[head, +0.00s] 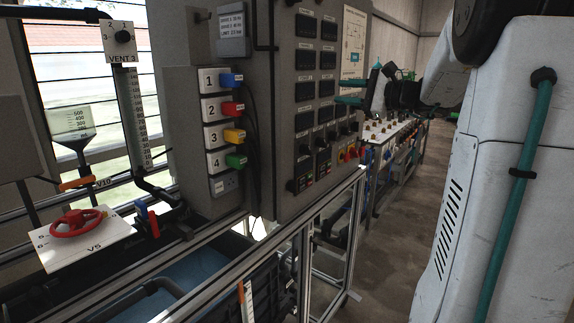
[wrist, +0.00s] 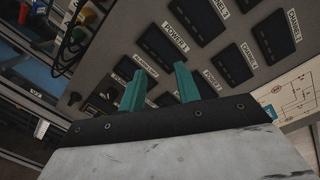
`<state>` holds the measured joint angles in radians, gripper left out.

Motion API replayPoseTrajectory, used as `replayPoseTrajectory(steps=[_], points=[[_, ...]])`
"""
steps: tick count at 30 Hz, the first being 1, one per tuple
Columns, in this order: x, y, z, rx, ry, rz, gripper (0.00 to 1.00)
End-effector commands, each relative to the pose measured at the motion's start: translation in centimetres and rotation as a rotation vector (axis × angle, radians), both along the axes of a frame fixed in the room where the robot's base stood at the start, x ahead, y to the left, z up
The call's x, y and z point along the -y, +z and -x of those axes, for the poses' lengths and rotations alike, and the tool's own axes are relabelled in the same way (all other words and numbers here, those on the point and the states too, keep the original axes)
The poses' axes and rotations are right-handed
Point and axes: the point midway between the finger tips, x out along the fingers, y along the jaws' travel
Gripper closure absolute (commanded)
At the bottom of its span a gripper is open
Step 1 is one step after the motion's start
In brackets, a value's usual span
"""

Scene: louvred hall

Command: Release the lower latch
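My gripper (head: 341,91) is in front of the grey cabinet's right side in the head view. Its two teal fingers are apart with nothing between them, and they also show in the wrist view (wrist: 160,70), pointing at the cabinet face. The grey cabinet (head: 272,110) carries rows of dark labelled modules. Small black handles or knobs (head: 303,183) sit low on its face, with red and yellow marks beside them. I cannot tell which part is the lower latch. In the wrist view a dark knob (wrist: 75,98) shows at the panel's lower left.
A box with numbered coloured plugs (head: 216,108) is left of the cabinet. A red valve wheel (head: 78,222) is at the lower left. A metal frame rail (head: 290,225) runs below the cabinet. A control bench (head: 385,132) stands behind my arm.

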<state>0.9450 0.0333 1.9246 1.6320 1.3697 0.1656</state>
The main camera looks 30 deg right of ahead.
Motion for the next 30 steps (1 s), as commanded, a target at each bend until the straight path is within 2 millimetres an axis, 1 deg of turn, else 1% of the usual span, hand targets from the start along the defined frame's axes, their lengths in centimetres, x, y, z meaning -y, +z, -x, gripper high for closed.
replayPoseTrajectory(steps=[1, 2, 3, 5, 6, 9, 12, 15, 17, 20, 23, 30], points=[[-0.1, -4.3, -0.5, -0.046, 0.004, -0.103, 0.67], [-0.3, -6.6, -0.7, -0.073, 0.006, -0.166, 0.67], [-0.6, -9.7, -0.7, -0.109, 0.005, -0.251, 0.67], [-1.5, -14.1, -0.6, -0.162, 0.001, -0.378, 0.67], [-2.1, -16.7, -0.3, -0.196, -0.004, -0.458, 0.67], [-4.0, -22.3, 0.7, -0.273, -0.024, -0.646, 0.67], [-5.7, -25.9, 2.0, -0.329, -0.047, -0.795, 0.67], [-6.9, -27.6, 3.1, -0.358, -0.068, -0.899, 0.67], [-7.1, -27.7, 3.3, -0.361, -0.075, -0.941, 0.67], [-7.1, -27.5, 2.8, -0.363, -0.073, -0.953, 0.67], [-7.4, -27.5, 2.0, -0.364, -0.071, -0.951, 0.67], [-8.5, -27.5, -1.1, -0.364, -0.070, -0.949, 0.67]])
